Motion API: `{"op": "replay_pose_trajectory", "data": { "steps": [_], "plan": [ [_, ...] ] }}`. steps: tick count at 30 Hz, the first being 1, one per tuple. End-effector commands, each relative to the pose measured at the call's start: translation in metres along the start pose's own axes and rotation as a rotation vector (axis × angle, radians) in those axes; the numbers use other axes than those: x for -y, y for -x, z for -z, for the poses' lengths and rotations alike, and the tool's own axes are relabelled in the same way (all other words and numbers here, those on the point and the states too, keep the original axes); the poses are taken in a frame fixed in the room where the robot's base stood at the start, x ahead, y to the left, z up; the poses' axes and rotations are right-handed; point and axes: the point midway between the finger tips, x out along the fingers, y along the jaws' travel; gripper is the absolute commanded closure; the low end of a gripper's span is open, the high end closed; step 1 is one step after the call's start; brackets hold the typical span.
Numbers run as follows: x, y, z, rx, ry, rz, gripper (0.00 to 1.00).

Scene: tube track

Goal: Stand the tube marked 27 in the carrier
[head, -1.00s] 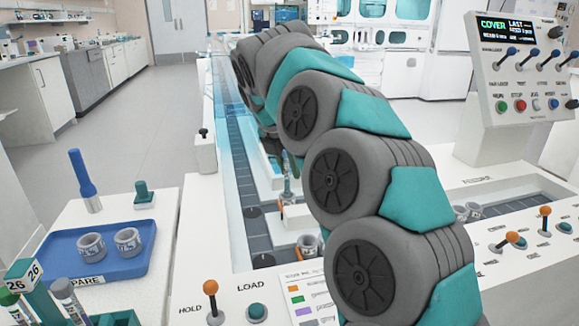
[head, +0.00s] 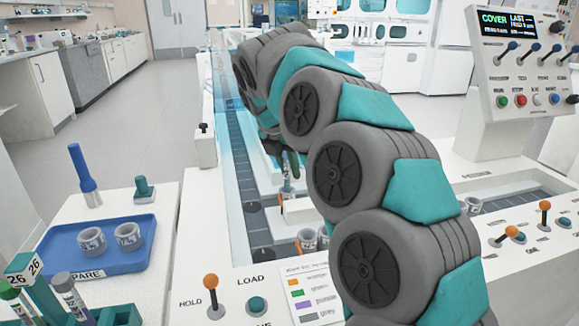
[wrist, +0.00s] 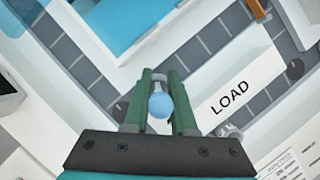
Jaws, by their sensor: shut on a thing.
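My gripper (wrist: 160,100) is shut on a tube with a round blue cap (wrist: 160,105), seen from above in the wrist view. No number on this tube is readable. In the head view my gripper (head: 286,165) is partly hidden by my arm, with the tube (head: 287,188) below it over the track area. Grey ring-shaped carriers stand near the LOAD panel (head: 308,240), and one also shows in the wrist view (wrist: 229,132), to the right of my gripper. I cannot tell whether a carrier is directly under the held tube.
A blue SPARE tray (head: 70,262) holds two grey carriers. A rack marked 26 (head: 24,270) with capped tubes is at lower left. The dark track (head: 238,170) runs behind a clear blue cover. Levers (head: 211,288) and a control panel (head: 520,80) stand nearby.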

Motion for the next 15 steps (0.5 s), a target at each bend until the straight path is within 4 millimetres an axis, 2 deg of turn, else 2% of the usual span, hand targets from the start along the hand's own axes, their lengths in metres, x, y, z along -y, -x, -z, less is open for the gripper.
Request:
{"op": "replay_pose_trajectory", "data": {
  "steps": [11,12,15],
  "plan": [
    [-0.0003,-0.0036,0.001,0.0,0.0,-0.001,1.0],
    [-0.0003,-0.0036,0.0011,0.0,0.0,-0.001,0.75],
    [-0.0002,-0.0036,0.0011,0.0,0.0,-0.001,0.63]
  ]
}}
